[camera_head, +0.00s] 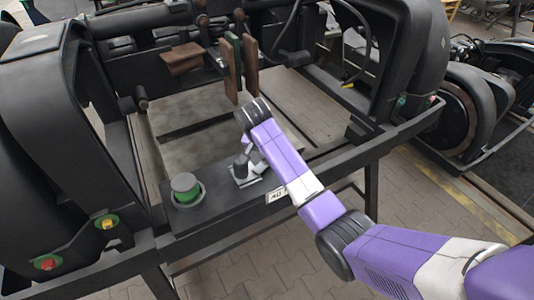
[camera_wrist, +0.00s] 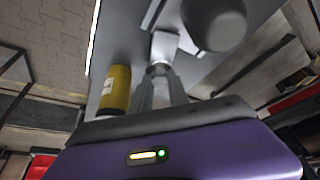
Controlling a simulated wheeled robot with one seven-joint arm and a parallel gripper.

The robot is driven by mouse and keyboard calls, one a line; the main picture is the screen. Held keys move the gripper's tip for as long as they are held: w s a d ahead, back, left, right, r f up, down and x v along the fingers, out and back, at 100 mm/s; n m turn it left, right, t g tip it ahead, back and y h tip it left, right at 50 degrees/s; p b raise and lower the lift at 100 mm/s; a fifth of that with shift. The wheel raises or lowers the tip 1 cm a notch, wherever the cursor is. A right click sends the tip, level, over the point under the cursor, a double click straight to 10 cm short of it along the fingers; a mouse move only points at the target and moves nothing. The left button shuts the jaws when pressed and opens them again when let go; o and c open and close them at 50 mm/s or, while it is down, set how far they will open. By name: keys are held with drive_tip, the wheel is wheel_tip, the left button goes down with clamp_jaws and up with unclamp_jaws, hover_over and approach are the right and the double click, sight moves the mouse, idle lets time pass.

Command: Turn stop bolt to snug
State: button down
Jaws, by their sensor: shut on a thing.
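In the wrist view the narrow fingers of my gripper (camera_wrist: 160,78) are closed together on a small metal piece, apparently the stop bolt (camera_wrist: 160,67), at the light bracket (camera_wrist: 165,45). The fingers cover most of it, so its thread and seating are hidden. The dark rounded top (camera_wrist: 215,22) is close to the right of the fingers.
A yellow cylinder (camera_wrist: 116,88) stands close left of the fingers in the wrist view. In the head view a grey-topped green cylinder (camera_head: 185,188) stands left on the beam (camera_head: 215,205). Brown pads (camera_head: 250,66) hang behind my arm. Large black housings (camera_head: 50,120) flank the frame.

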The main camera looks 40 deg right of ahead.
sight(264, 169)
idle(0.4)
drive_tip(key=c, duration=1.5)
unclamp_jaws()
drive_tip(key=shift+c, duration=0.2)
drive_tip(key=v, duration=0.8)
drive_tip(key=shift+b, duration=0.35)
